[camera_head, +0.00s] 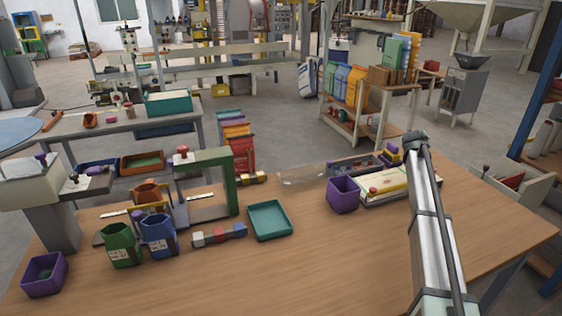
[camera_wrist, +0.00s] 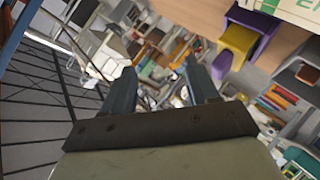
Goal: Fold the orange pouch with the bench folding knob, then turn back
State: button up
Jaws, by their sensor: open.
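The orange pouch (camera_head: 147,192) stands at the left of the bench, behind the blue pouch (camera_head: 158,238) and the green pouch (camera_head: 121,246), partly hidden by them and by a frame. A red knob (camera_head: 182,153) tops a green-framed bench device (camera_head: 230,175) just right of it. A purple knob (camera_head: 75,178) sits on a device further left. I cannot tell which one is the folding knob. My gripper (camera_wrist: 160,88) is open and empty in the wrist view. My arm rises at the right of the head view, far from the pouch.
A teal tray (camera_head: 270,221) and a row of small coloured blocks (camera_head: 218,235) lie mid-bench. A purple box (camera_head: 343,196) and a pale board (camera_head: 390,185) are near my arm. A purple bin (camera_head: 44,277) stands at the left front. The front middle of the bench is clear.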

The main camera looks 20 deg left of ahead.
jog(key=s+a+r+g+y, duration=0.1)
jog(key=s+a+g, duration=0.15)
jog(key=a, duration=1.15)
jog(key=s+a+g+y, duration=0.1)
jog(key=s+a, duration=0.3)
jog(key=a, duration=1)
jog(key=s+a+r+g, duration=0.1)
jog(key=s+a+g, duration=0.1)
jog(key=s+a, duration=0.55)
jog(key=s+a+r+g+y, duration=0.1)
jog(key=s+a, duration=0.4)
jog(key=a, duration=0.6)
jog(key=s+a+r+g, duration=0.2)
jog(key=s+a, duration=0.5)
jog(key=a, duration=0.3)
jog(key=n+g+h, duration=0.1)
jog(key=n+g, duration=0.1)
jog(key=g, duration=0.3)
send_near(149, 181)
jog(key=f, duration=0.8)
jog(key=shift+a+f, duration=0.2)
jog(key=shift+f, duration=0.15)
jog(key=c, duration=1)
